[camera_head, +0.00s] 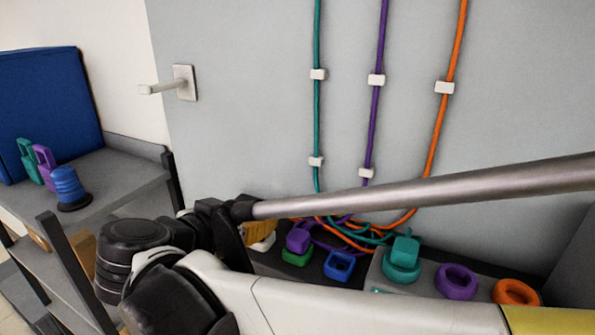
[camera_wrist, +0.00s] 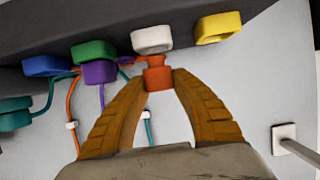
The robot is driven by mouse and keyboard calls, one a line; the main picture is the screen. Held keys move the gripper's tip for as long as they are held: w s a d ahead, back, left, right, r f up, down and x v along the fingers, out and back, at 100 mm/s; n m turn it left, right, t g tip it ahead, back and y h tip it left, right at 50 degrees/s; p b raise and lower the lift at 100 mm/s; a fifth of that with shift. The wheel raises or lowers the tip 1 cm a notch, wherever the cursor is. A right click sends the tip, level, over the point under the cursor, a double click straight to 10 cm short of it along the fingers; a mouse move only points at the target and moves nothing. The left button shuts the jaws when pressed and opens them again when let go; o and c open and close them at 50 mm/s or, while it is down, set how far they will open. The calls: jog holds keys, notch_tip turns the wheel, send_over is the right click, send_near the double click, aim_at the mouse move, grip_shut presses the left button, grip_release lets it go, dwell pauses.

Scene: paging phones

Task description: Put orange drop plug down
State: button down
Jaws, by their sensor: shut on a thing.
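The orange plug (camera_wrist: 158,77) is between the two brown fingers of my gripper (camera_wrist: 155,82), which is shut on it in the wrist view. The plug's far end is just by the white ring socket (camera_wrist: 152,39); I cannot tell whether they touch. In the head view my gripper (camera_head: 256,230) is mostly behind my arm, and the orange plug is hidden. The white socket (camera_head: 264,243) shows partly there. The orange cord (camera_head: 437,125) runs down the wall. An empty orange ring (camera_head: 517,292) lies at the right on the grey block.
A purple plug (camera_head: 299,236) is at the green socket (camera_head: 297,257), near a blue socket (camera_head: 340,265). A teal plug (camera_head: 405,250) and a purple ring (camera_head: 457,281) are right of these. A yellow socket (camera_wrist: 218,27) neighbours the white one. Loose cords lie behind. A shelf stands left (camera_head: 105,195).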

jog(key=shift+w+f, duration=0.15)
jog(key=shift+f, duration=0.65)
jog(key=shift+f+b, duration=0.3)
jog(key=shift+f, duration=0.05)
jog(key=c, duration=1.1)
grip_release()
jog(key=shift+r, duration=0.1)
jog(key=shift+c, duration=0.2)
jog(key=shift+r, duration=0.1)
jog(key=shift+r+p, duration=0.35)
jog(key=shift+p, duration=0.15)
jog(key=b+v, duration=0.2)
jog(key=v, duration=1)
